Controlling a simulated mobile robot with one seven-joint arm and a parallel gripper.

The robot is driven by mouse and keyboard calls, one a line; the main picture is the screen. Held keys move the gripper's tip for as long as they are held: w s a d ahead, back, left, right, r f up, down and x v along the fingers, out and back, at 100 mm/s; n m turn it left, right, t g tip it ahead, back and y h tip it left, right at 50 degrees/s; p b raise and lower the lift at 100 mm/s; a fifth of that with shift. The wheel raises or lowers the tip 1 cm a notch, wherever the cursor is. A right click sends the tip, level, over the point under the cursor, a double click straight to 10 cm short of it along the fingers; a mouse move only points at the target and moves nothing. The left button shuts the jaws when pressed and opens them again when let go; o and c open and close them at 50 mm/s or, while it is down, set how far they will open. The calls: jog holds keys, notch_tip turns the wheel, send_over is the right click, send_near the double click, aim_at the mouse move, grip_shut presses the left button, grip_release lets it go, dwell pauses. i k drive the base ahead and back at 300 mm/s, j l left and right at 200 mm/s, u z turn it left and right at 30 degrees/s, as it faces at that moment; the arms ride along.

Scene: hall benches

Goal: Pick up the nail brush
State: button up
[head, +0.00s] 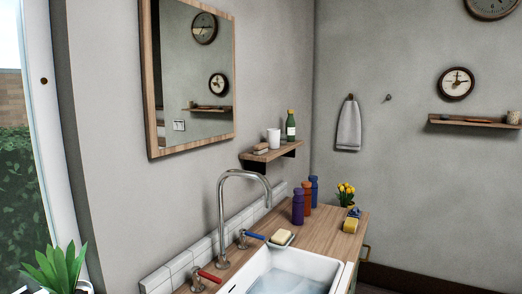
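A small brown block-shaped object (261,148), which looks like the nail brush, lies at the near left end of the wooden wall shelf (274,156). It is too small to make out bristles. A white cup (273,138) stands just right of it on the same shelf, and a green bottle (291,126) stands at the shelf's far end. My gripper is not in view.
Below the shelf is a wooden counter (328,221) with a white sink (270,268) and a tall curved faucet (221,220). Purple (298,207), brown (307,198) and blue (314,190) bottles stand under the shelf. A pale yellow soap bar (281,237) lies beside the sink.

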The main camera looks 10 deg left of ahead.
aim_at(259, 148)
jog(key=i+l+z, duration=0.7)
jog(key=i+z, duration=0.55)
jog(key=i, duration=0.15)
jog(key=i+l+u, duration=0.25)
jog(key=i, duration=0.3)
jog(key=i+l+u, duration=0.25)
jog(key=i, duration=0.3)
jog(key=i+l+u, duration=0.1)
jog(key=i+u, duration=0.15)
jog(key=u, duration=0.25)
jog(key=i+l+u, duration=0.25)
jog(key=u, duration=0.25)
jog(key=i+l+u, duration=0.2)
jog(key=u, duration=0.25)
jog(key=i+l+u, duration=0.1)
jog(key=l+u, duration=0.4)
jog(key=i+l+u, duration=0.1)
jog(key=l+u, duration=0.5)
jog(key=l, duration=0.2)
jog(key=i+l, duration=0.1)
jog(key=i, duration=0.75)
jog(key=j+u, duration=0.05)
